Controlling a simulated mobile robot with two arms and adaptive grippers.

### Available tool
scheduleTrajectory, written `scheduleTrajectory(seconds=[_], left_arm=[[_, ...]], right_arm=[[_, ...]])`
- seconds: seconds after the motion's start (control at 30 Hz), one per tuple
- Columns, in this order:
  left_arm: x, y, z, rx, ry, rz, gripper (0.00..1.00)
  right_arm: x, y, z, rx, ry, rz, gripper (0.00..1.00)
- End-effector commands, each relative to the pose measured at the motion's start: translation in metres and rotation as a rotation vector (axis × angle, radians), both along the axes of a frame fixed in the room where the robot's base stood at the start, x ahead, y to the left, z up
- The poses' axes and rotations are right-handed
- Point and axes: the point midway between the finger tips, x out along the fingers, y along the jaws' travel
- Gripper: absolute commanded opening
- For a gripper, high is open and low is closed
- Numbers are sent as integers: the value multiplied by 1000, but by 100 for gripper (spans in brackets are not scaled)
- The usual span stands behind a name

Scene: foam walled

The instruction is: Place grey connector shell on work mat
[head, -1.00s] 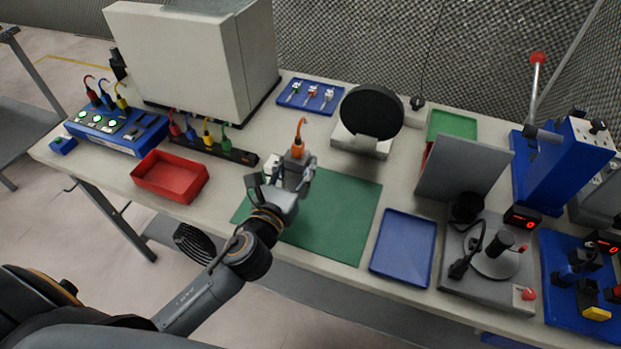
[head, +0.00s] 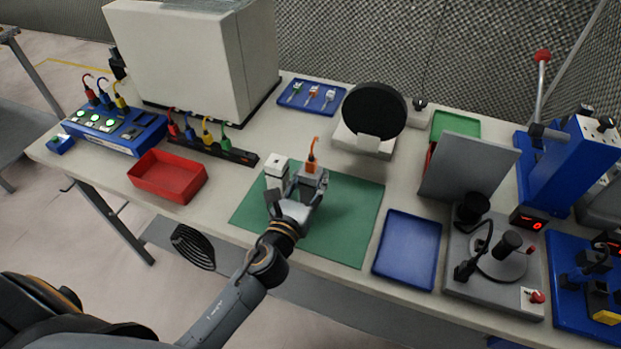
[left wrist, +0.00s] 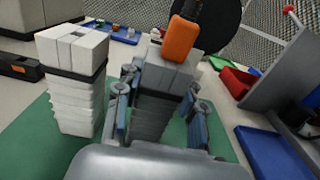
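The grey connector shell (head: 311,181) is a grey block with an orange plug (head: 312,158) and short cable on top. It is upright at the mat's far part; whether its base touches the mat I cannot tell. My left gripper (head: 298,192) has its fingers on both sides of the shell. In the left wrist view the shell (left wrist: 168,78) sits between the finger pads, its lower part partly hidden. The green work mat (head: 345,225) lies flat on the bench. My right gripper is not in view.
A white block (head: 277,166) stands close left of the shell, apart from it; it also shows in the left wrist view (left wrist: 75,50). A red tray (head: 168,176) is left, a blue tray (head: 407,250) right. A black disc stand (head: 374,112) is behind. The mat's front is clear.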

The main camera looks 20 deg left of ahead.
Motion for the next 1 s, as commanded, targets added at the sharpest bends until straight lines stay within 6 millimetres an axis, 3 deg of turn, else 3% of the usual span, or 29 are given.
scheduleTrajectory(seconds=[0.03,0.1,0.5,1.0], left_arm=[[0,0,0,0,1,0,49],[0,0,0,0,1,0,61],[-3,0,2,0,2,0,61],[-100,4,-2,-1,4,0,61]], right_arm=[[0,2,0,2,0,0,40],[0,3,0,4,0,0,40],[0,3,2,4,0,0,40],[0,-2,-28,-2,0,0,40]])
